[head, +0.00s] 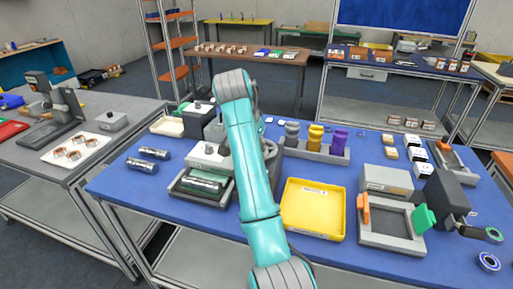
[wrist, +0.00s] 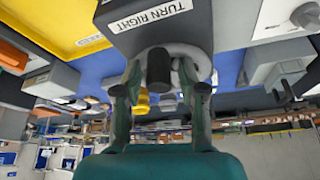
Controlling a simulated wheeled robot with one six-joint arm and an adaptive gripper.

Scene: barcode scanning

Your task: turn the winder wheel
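In the wrist view, which is upside down, a grey box (wrist: 165,18) carries a label reading TURN RIGHT. A pale round wheel (wrist: 196,58) with a dark cylindrical handle (wrist: 159,70) sticks out from it. My gripper (wrist: 158,80) is open, with one teal finger on each side of the handle. Gaps show between the fingers and the handle, so it does not look gripped.
A yellow tray (head: 288,222) lies just right of my arm on the blue table (head: 135,190). A grey device with a dark cylinder in its tray (head: 222,198) stands to the left. Several coloured bottles stand in a rack (head: 325,153) behind.

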